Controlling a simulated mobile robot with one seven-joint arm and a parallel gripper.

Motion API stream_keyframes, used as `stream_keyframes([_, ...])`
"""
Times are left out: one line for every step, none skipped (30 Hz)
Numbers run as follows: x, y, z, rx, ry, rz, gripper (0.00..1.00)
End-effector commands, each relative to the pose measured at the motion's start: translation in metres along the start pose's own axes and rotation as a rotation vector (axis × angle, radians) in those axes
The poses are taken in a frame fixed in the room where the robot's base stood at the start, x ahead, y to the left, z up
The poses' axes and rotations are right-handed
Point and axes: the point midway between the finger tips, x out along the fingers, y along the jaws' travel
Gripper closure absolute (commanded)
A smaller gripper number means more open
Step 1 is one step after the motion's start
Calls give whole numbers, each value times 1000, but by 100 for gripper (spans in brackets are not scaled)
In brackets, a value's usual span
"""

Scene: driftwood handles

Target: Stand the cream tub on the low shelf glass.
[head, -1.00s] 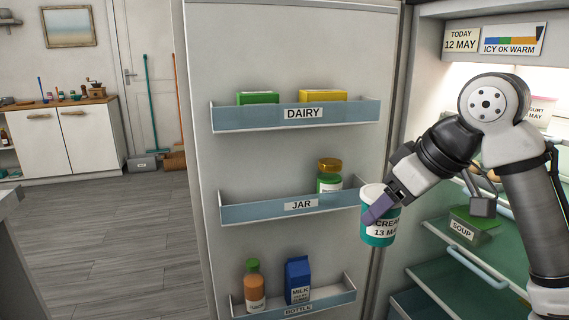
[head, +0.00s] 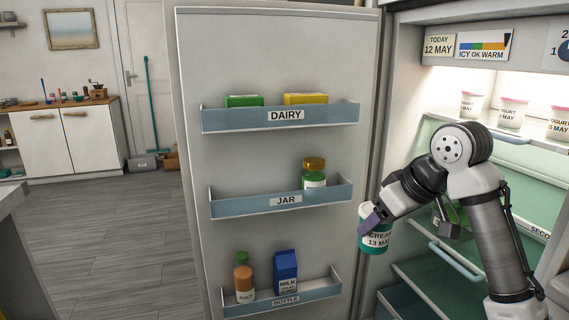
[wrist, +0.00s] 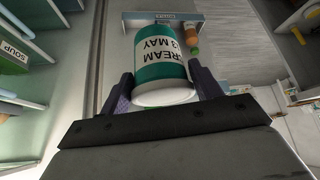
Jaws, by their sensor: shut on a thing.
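The cream tub (head: 376,239) is a teal pot with a white lid and a label reading CREAM 13 MAY. My gripper (head: 366,217) is shut on it and holds it upright in the air, between the open door and the fridge interior. In the wrist view the tub (wrist: 160,62) sits between both fingers (wrist: 162,92). The low glass shelf (head: 417,279) shows green at the lower right, right of and below the tub. My arm hides much of the shelves.
The open fridge door carries the dairy rack (head: 330,112), jar rack (head: 240,206) and bottle rack (head: 318,292). Yogurt pots (head: 511,112) stand on the top shelf. A soup box (wrist: 14,55) shows in the wrist view. The visible front of the low glass is bare.

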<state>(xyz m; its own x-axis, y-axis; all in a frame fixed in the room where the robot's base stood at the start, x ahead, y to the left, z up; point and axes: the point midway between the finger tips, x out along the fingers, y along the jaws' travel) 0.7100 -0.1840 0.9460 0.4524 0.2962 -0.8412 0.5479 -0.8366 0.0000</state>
Motion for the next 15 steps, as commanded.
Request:
stream_keyframes([17,7,-2,23,0,5,64])
stream_keyframes([28,12,-2,38,-1,14,64])
stream_keyframes([42,18,-2,60,-1,27,64])
stream_keyframes([54,22,-1,76,-1,38,64])
stream_keyframes([66,26,-1,93,-1,48,64])
stream_keyframes([83,31,1,116,-2,62,64])
stream_keyframes([95,34,2,132,-2,73,64])
stream_keyframes([107,37,4,150,-1,84,64])
stream_keyframes([123,39,6,171,-1,97,64])
stream_keyframes([135,41,8,187,-1,108,64])
stream_keyframes([146,42,11,203,0,119,64])
stream_keyframes([161,43,14,222,-1,131,64])
stream_keyframes([172,43,16,237,-1,141,64])
stream_keyframes([182,44,19,252,-1,150,64])
stream_keyframes([197,43,23,270,-2,161,64])
